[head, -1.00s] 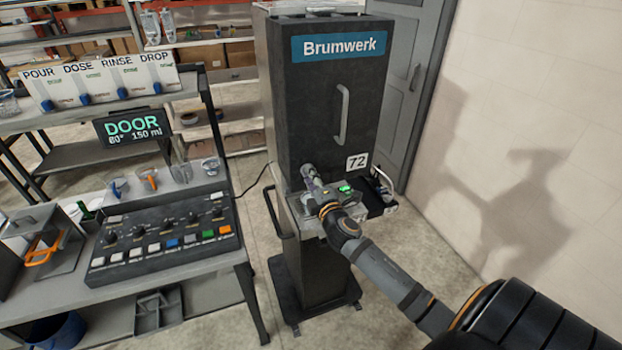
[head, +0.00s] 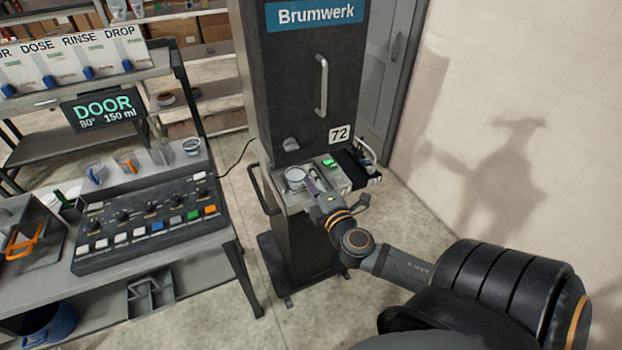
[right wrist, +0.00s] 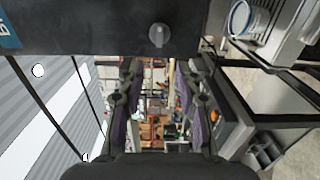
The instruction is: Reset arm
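My right arm reaches in from the lower right of the head view. Its gripper (head: 314,185) is in front of the dark Brumwerk cabinet (head: 300,75), just above its small shelf. In the right wrist view the two fingers of this gripper (right wrist: 160,88) stand apart with nothing between them. A grey knob (head: 291,144) on the cabinet front is clear of the gripper; it also shows in the right wrist view (right wrist: 159,36). My left gripper is not in view.
A round metal cup (head: 295,178) sits on the shelf close beside the gripper. A green-lit device (head: 329,163) is to its right. The control panel (head: 150,222) stands on the bench at left. A plain wall (head: 480,110) is at right.

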